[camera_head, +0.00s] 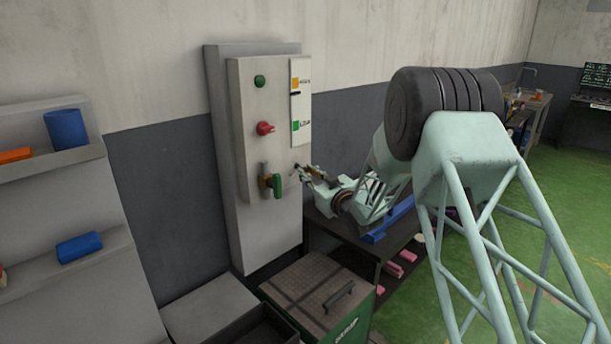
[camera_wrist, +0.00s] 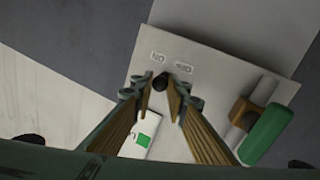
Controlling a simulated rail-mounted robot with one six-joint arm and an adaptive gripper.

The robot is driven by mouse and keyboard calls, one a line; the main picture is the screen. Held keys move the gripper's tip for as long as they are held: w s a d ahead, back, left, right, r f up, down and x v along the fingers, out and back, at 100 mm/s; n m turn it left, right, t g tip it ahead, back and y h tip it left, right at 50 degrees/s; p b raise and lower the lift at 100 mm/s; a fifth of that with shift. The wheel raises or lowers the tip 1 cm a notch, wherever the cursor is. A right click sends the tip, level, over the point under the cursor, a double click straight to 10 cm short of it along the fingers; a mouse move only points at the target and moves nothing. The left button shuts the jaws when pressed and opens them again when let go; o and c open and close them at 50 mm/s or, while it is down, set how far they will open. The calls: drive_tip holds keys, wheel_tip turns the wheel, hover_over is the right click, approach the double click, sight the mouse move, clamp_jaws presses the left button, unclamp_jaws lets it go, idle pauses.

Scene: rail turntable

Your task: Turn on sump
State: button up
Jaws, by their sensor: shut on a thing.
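A grey control panel (camera_head: 243,155) stands against the wall. It carries a green button (camera_head: 260,81), a red knob (camera_head: 265,128) and a green-handled lever (camera_head: 277,186), which also shows in the wrist view (camera_wrist: 266,134). My gripper (camera_head: 303,172) is at the panel's lower right, beside the lever. In the wrist view my gripper (camera_wrist: 161,80) is shut on a small black switch knob (camera_wrist: 160,82) between its fingertips. Small ON/OFF-like lettering (camera_wrist: 171,62) is just beyond it. A white label strip (camera_head: 300,104) has an orange and a green square.
A green box with a dark lid (camera_head: 310,293) stands below the panel; its front lettering is hard to read. A dark workbench (camera_head: 345,230) is under my arm. Shelves (camera_head: 60,215) with blue cylinders are at left. Green floor is open at right.

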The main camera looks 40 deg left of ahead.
drive_tip(key=shift+w+n+g+y+p, duration=0.25)
drive_tip(key=shift+w+n+g+p, duration=0.35)
drive_tip(key=shift+n+g, duration=0.6)
drive_tip(key=shift+w+n+g+y+p, duration=0.2)
drive_tip(key=shift+w+n+g+p, duration=0.4)
drive_tip(key=shift+g, duration=1.05)
drive_tip(key=shift+w+n+g+y+p, duration=0.25)
drive_tip(key=shift+w+n+g+p, duration=0.25)
drive_tip(key=shift+n+g, duration=0.75)
drive_tip(key=shift+r+g, duration=0.1)
drive_tip(key=shift+g, duration=0.6)
drive_tip(key=o, duration=0.9)
drive_tip(key=shift+c, duration=0.2)
drive_tip(key=shift+w, duration=0.1)
drive_tip(key=shift+w+d, duration=0.25)
drive_tip(key=shift+d, duration=1.7)
drive_tip(key=shift+w+d, duration=0.3)
drive_tip(key=shift+d, duration=1.7)
drive_tip(key=shift+w+d, duration=0.25)
drive_tip(key=shift+d, duration=1.7)
